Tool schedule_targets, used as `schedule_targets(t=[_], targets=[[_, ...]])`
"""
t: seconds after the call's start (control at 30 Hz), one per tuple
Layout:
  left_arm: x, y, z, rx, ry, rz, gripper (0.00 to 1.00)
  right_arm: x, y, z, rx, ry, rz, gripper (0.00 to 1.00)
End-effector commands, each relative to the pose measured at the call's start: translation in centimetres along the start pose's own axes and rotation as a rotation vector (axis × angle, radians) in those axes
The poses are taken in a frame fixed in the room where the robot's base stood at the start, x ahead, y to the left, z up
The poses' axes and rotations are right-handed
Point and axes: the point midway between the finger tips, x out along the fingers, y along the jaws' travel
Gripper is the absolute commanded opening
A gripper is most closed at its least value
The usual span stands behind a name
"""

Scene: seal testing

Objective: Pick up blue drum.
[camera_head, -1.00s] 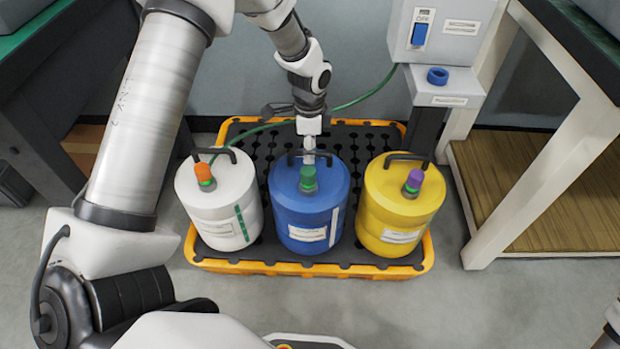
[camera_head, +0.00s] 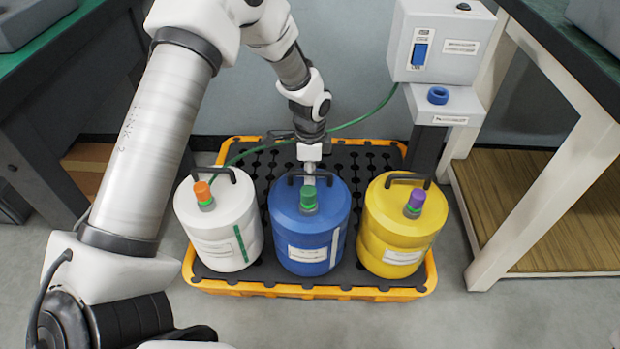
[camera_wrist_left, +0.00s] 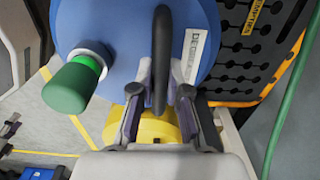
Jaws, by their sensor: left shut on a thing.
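The blue drum (camera_head: 285,232) stands upright between two other drums on the orange-rimmed pallet (camera_head: 300,292). It has a green cap (camera_head: 308,197) and a dark arched handle (camera_head: 294,178). My left gripper (camera_head: 310,182) reaches down from behind it and is shut on the handle. In the left wrist view, the fingers of my left gripper (camera_wrist_left: 160,92) sit on both sides of the handle (camera_wrist_left: 161,50), with the blue drum (camera_wrist_left: 125,25) and its green cap (camera_wrist_left: 70,89) beside them. Whether the drum's base touches the pallet is hard to tell. My right gripper is not in view.
A white drum with an orange cap (camera_head: 212,230) stands close at left, a yellow drum with a purple cap (camera_head: 390,240) at right. A grey switch box (camera_head: 440,45) stands behind right. A green hose (camera_head: 370,118) runs behind. Benches flank both sides.

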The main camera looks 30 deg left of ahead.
Motion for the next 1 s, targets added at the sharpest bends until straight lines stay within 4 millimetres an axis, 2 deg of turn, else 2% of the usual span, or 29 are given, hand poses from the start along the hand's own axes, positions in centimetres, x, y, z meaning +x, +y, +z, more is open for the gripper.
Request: schedule_targets(t=[0.2, 0.47, 0.77, 0.87, 1.0], targets=[[-2.1, -0.1, -0.1, 0.0, 0.002, -0.003, 0.0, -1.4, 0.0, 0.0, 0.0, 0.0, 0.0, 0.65], [-3.7, 0.0, -0.1, 0.0, 0.001, -0.002, 0.0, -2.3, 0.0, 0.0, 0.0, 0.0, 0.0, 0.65], [-3.9, 3.0, -0.1, 0.002, 0.0, 0.0, 0.0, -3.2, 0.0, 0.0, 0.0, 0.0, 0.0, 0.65], [-4.1, 4.7, 0.0, 0.002, -0.001, 0.0, 0.0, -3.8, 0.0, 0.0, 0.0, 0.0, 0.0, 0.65], [-4.5, 8.0, 0.0, 0.004, -0.002, 0.001, 0.0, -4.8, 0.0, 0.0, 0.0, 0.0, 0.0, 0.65]])
